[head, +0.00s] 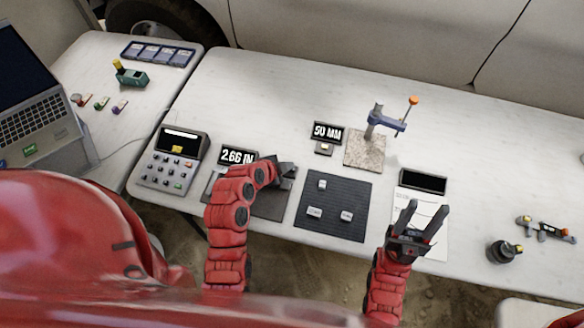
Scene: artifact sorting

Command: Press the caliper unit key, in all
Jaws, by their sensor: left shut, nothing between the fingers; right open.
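A black display reading "2.66 IN" (238,155) stands at the back of a dark grey mat (270,207) in the head view. I take it for the caliper readout. My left gripper (284,170) is shut and empty over the back right part of this mat, just right of the display. The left forearm and hand cover much of the mat, so the caliper and its unit key cannot be made out. My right gripper (424,210) is open and empty over a white paper sheet (434,245) at the table's front edge.
A keypad device (168,160) stands left. A "50 MM" display (327,131) and a stone block (365,150) with a blue clamp (387,120) stand behind. A black mat (333,225) holds grey blocks. A dark screen (422,180) stands behind the paper. The table's back right is clear.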

